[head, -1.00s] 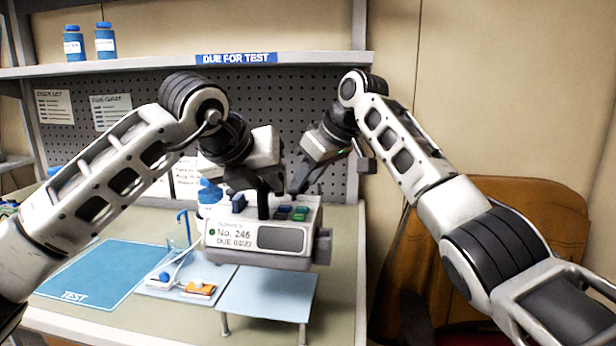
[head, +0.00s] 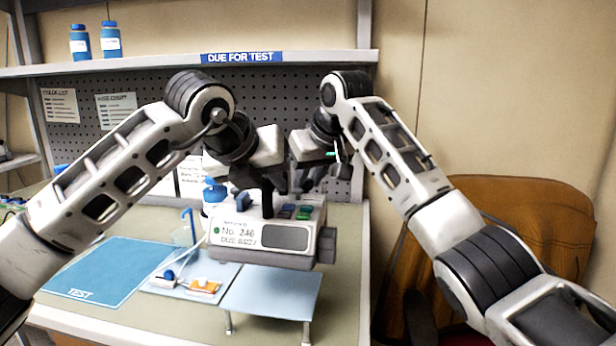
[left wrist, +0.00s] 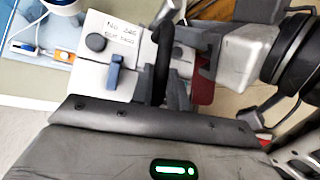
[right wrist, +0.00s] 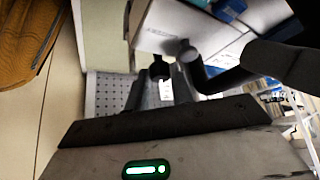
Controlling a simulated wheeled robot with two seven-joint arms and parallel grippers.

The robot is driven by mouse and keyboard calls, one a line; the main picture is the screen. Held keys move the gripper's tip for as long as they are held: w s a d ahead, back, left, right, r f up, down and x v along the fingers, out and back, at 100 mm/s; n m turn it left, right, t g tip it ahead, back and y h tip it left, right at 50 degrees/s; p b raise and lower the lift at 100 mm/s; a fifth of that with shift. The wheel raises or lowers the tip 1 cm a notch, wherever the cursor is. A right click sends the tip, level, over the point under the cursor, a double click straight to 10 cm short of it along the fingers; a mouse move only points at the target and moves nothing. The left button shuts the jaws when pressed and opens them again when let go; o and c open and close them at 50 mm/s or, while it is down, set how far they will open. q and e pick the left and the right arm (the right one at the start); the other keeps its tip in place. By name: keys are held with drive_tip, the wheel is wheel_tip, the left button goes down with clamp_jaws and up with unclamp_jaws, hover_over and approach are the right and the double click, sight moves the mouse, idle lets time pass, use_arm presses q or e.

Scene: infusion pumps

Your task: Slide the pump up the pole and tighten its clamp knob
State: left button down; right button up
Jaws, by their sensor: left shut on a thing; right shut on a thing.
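The pump (head: 232,232) is a grey box labelled No. 246 with a dark front panel and coloured buttons on top. My left gripper (head: 266,203) is shut on its black handle (left wrist: 161,55), which stands up from the top. A blue lever (left wrist: 115,72) and a round dark knob (left wrist: 96,42) also show on the pump in the left wrist view. My right gripper (head: 296,186) is just behind the pump's top right. In the right wrist view its fingers (right wrist: 160,88) close on a small dark part (right wrist: 158,68), perhaps the clamp knob. I cannot make out a pole.
A light-blue raised stand (head: 270,294) is below the pump. A blue TEST mat (head: 105,270) and a tray (head: 220,270) with blue and orange items lie to the left. A shelf (head: 180,68) crosses above; a brown chair (head: 530,220) stands right.

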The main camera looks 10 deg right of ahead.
drive_tip(key=o, duration=0.6)
drive_tip(key=shift+m, duration=0.4)
drive_tip(key=shift+r, duration=2.95)
